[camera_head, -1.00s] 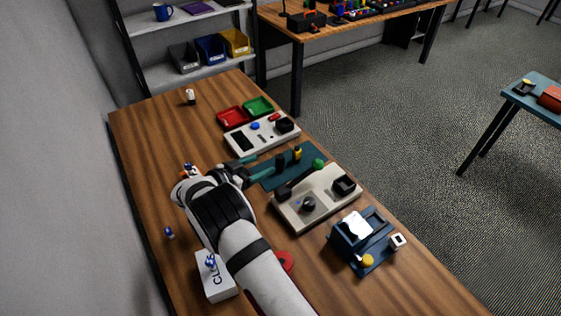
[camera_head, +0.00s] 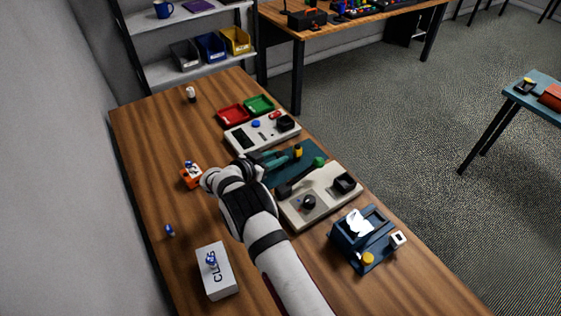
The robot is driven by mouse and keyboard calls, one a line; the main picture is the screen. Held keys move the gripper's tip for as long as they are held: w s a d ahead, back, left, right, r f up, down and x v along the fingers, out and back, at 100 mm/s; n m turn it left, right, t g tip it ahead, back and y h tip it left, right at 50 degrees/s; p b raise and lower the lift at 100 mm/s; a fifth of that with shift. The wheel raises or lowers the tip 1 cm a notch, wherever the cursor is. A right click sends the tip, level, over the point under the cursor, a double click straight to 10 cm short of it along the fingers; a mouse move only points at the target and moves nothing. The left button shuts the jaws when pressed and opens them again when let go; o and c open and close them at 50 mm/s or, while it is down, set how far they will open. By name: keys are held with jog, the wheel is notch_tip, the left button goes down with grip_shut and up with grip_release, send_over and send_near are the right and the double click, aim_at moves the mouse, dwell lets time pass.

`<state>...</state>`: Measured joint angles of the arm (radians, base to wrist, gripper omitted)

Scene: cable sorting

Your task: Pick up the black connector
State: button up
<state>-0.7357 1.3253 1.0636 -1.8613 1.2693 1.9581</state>
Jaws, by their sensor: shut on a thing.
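The fingers are closed together at the spot of a small dark piece, which I take as the black connector. It is almost wholly hidden by the fingers. A yellow-and-black piece (camera_head: 298,151) stands on the mat just right of the fingertips. A green-topped piece (camera_head: 319,162) is farther right, at the edge of the grey panel.
A light grey panel (camera_head: 325,203) with a black knob and black socket lies right of my arm. Another panel (camera_head: 246,145) lies behind the mat, near red (camera_head: 233,115) and green (camera_head: 259,104) trays. A blue fixture (camera_head: 345,245), an orange holder (camera_head: 190,178) and a white box (camera_head: 216,275) also stand here.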

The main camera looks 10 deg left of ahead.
grip_shut()
